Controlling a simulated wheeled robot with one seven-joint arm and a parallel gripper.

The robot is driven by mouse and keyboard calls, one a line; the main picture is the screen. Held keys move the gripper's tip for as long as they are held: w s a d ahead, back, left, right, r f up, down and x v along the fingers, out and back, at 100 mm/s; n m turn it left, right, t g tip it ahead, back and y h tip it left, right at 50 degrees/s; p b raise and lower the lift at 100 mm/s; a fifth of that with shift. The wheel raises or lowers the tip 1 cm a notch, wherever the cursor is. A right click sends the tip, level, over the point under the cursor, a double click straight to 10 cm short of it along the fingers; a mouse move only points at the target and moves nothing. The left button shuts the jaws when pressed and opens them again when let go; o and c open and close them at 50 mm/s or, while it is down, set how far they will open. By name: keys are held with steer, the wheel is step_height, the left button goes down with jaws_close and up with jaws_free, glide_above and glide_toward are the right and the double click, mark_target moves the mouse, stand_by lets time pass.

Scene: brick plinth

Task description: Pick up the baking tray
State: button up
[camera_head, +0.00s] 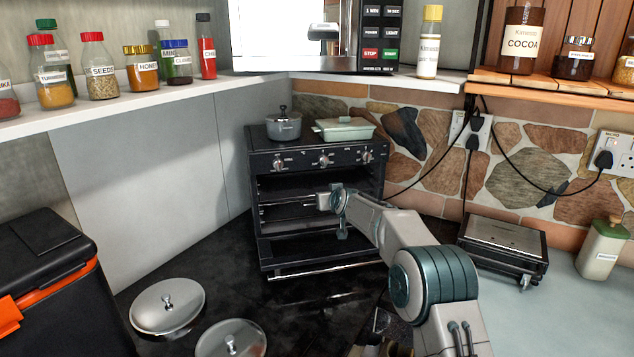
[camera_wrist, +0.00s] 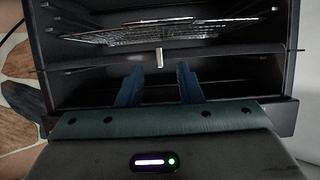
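The black oven (camera_head: 318,160) stands open on the dark counter, its door folded down. My gripper (camera_head: 322,201) is at the oven's open front, seen small and partly covered by my wrist. In the wrist view my gripper (camera_wrist: 160,82) has its two blue fingers apart, with nothing held between them. Beyond them is the oven cavity, with a flat, slatted metal piece (camera_wrist: 140,36) inside. I cannot tell whether it is the baking tray or a rack. A small pale upright piece (camera_wrist: 159,57) shows just beyond the fingertips, apart from them.
A grey pot (camera_head: 284,128) and a pale green dish (camera_head: 344,130) stand on the oven. A toaster-like grill (camera_head: 502,246) is to the right. Two metal lids (camera_head: 167,306) lie at the front left, near a black and orange box (camera_head: 50,290). Spice jars line the shelf (camera_head: 130,97) above.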

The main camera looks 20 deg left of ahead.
steer(key=shift+p+x, duration=0.7)
steer(key=shift+x, duration=0.75)
steer(key=shift+a+r, duration=0.1)
jaws_close()
steer(key=shift+r, duration=0.15)
